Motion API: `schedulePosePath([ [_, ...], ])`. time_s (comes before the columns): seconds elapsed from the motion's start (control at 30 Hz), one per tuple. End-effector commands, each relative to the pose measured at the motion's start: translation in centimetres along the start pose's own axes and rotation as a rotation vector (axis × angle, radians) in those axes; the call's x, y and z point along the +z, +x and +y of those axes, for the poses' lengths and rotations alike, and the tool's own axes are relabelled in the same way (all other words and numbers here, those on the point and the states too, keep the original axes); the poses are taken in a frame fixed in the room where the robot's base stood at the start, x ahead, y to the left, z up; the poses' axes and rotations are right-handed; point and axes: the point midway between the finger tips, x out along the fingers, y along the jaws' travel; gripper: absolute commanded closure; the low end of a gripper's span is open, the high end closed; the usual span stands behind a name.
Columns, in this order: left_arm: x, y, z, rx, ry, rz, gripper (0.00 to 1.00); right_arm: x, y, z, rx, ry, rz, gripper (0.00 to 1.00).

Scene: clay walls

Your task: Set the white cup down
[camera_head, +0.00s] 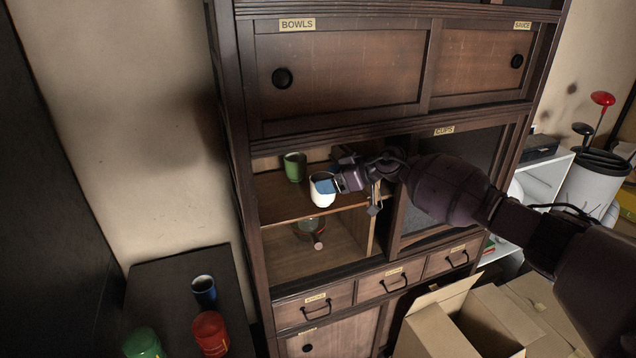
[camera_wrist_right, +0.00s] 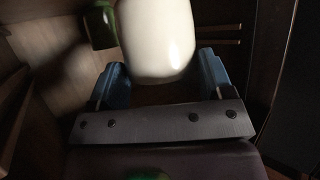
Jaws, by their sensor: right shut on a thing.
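The white cup (camera_head: 321,192) is upright with a blue inside, at the front of the upper shelf (camera_head: 281,207) in the cabinet's open left side. My right gripper (camera_head: 336,186) reaches in from the right and is shut on the white cup. In the right wrist view the white cup (camera_wrist_right: 157,40) sits between the blue fingers of my right gripper (camera_wrist_right: 160,82). Whether its base touches the shelf is hard to tell. My left gripper is not in view.
A green cup (camera_head: 295,166) stands behind and left of the white cup. A glass item (camera_head: 311,229) is on the compartment floor below. An open cardboard box (camera_head: 470,325) is below.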

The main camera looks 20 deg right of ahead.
Motion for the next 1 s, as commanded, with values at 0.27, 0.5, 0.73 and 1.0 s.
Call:
schedulePosePath([
  [0.27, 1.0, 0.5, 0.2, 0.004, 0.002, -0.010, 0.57, -0.1, 3.6, -0.1, -0.003, 0.005, -0.004, 0.53],
  [0.5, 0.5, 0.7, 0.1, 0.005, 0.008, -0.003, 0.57, -0.1, 3.5, -0.1, -0.001, -0.001, 0.001, 0.53],
  [0.73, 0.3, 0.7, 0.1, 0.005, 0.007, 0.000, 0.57, 0.2, 3.6, -0.1, -0.001, -0.001, 0.001, 0.53],
  [1.0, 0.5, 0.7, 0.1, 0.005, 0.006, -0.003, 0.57, 0.3, 3.7, -0.1, -0.002, 0.000, 0.000, 0.01],
])
